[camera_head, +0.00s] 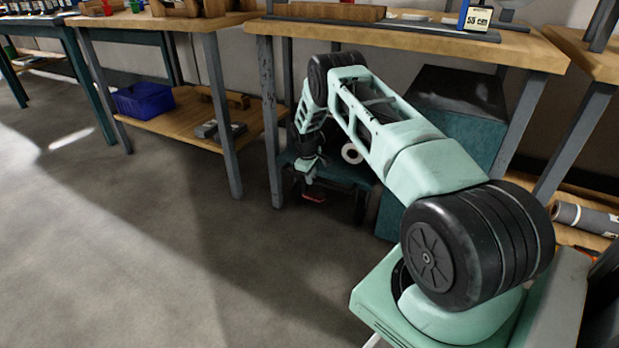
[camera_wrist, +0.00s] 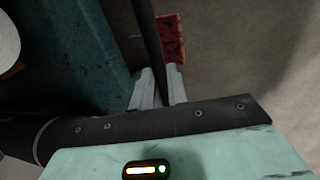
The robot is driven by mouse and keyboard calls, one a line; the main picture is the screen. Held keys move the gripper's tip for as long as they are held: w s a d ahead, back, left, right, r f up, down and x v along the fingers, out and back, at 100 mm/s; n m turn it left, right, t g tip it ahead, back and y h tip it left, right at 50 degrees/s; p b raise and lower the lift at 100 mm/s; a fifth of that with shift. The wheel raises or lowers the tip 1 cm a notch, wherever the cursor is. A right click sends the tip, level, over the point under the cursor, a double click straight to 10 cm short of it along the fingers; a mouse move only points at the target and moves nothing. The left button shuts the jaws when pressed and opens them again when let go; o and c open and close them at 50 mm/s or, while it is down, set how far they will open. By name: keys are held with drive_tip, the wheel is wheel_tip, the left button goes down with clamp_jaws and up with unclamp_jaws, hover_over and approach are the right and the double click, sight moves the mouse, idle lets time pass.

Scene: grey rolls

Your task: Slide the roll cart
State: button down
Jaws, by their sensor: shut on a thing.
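The roll cart (camera_head: 366,181) stands low under the middle workbench, mostly hidden behind my arm. A roll with a white end (camera_head: 352,153) shows on it. In the wrist view, a worn teal surface (camera_wrist: 75,50) lies at upper left, with part of a white roll (camera_wrist: 8,42) at the edge. My gripper (camera_head: 309,176) is down at the cart's near left side. In the wrist view, its pale fingers (camera_wrist: 161,86) are shut on a thin dark bar (camera_wrist: 150,45), which seems part of the cart. A red piece (camera_wrist: 172,38) lies just beyond the fingers.
The workbench top (camera_head: 420,38) spans above the cart, and its grey legs (camera_head: 270,120) stand close to my arm. A blue bin (camera_head: 143,100) sits on the left lower shelf. A grey roll (camera_head: 585,218) lies on the right lower shelf. The floor at left (camera_head: 110,240) is clear.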

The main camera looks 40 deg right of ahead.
drive_tip(key=shift+w+d+r, duration=0.1)
drive_tip(key=shift+d, duration=0.3)
drive_tip(key=c, duration=1.4)
unclamp_jaws()
drive_tip(key=shift+o, duration=0.2)
drive_tip(key=shift+a, duration=0.1)
drive_tip(key=shift+a+r, duration=0.1)
drive_tip(key=shift+r, duration=0.25)
drive_tip(key=a+r+p, duration=0.1)
drive_tip(key=r+p, duration=0.2)
drive_tip(key=r, duration=0.5)
drive_tip(key=s+a+r+p, duration=0.1)
drive_tip(key=a+r+p, duration=0.1)
drive_tip(key=r, duration=0.6)
drive_tip(key=shift+p, duration=0.65)
drive_tip(key=shift+r, duration=0.1)
